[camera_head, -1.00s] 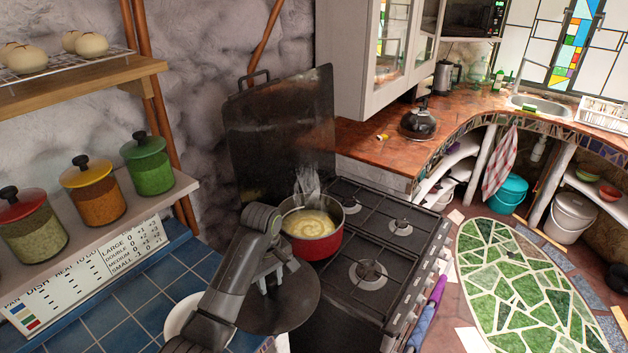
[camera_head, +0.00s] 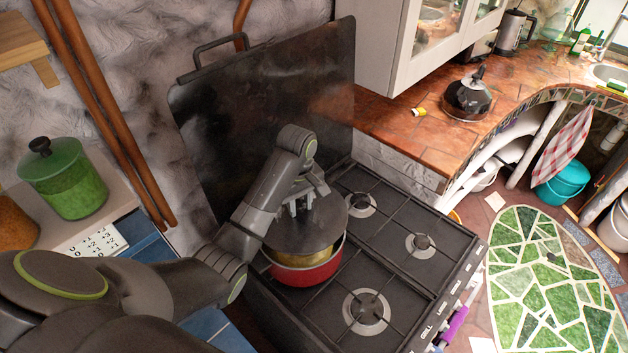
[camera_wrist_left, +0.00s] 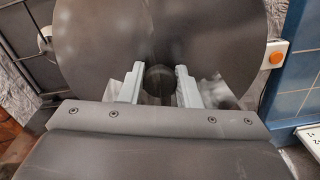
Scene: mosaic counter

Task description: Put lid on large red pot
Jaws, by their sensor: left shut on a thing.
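The large red pot (camera_head: 308,274) stands on the back left part of the stove, with yellowish contents partly visible. The dark round lid (camera_head: 322,228) is over the pot, tilted, and covers much of its opening. I cannot tell whether it touches the rim. My left gripper (camera_head: 297,208) is shut on the lid's knob from above. In the left wrist view the lid (camera_wrist_left: 215,40) fills the upper middle, and its knob (camera_wrist_left: 158,78) is between the fingers of my left gripper (camera_wrist_left: 158,88). My right gripper is not in view.
The black stove (camera_head: 400,275) has free burners to the right of the pot. An upright dark panel (camera_head: 270,110) stands behind it. A kettle (camera_head: 468,97) sits on the counter (camera_head: 400,125). A green jar (camera_head: 68,190) stands on the left shelf.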

